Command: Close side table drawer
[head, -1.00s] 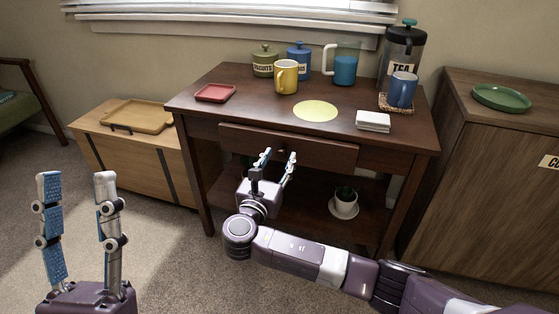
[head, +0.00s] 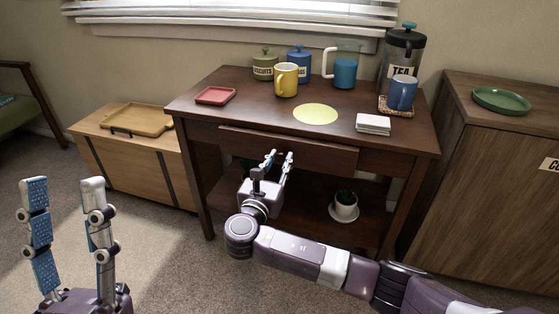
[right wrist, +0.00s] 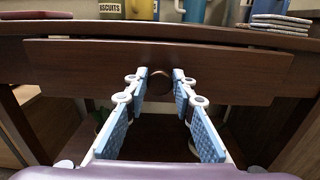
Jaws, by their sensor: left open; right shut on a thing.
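The side table (head: 262,100) is dark brown wood. Its drawer front (head: 320,148) sits under the top and also shows in the right wrist view (right wrist: 230,72). The front seems to stand slightly out from the frame; how far is hard to tell. A round dark knob (right wrist: 160,82) is at the middle of the drawer front. My right gripper (head: 279,154) is at the drawer's middle, with its fingers closed in on both sides of the knob, as the right wrist view (right wrist: 160,86) shows. My left gripper (head: 62,184) is open and empty, at the lower left, away from the table.
On the tabletop are a yellow mug (head: 286,84), a red tray (head: 215,96), white coasters (head: 373,122), a blue mug (head: 402,92) and several containers. A potted plant (head: 345,203) stands on the lower shelf. Cabinets stand left (head: 140,165) and right (head: 480,180). Carpet in front is clear.

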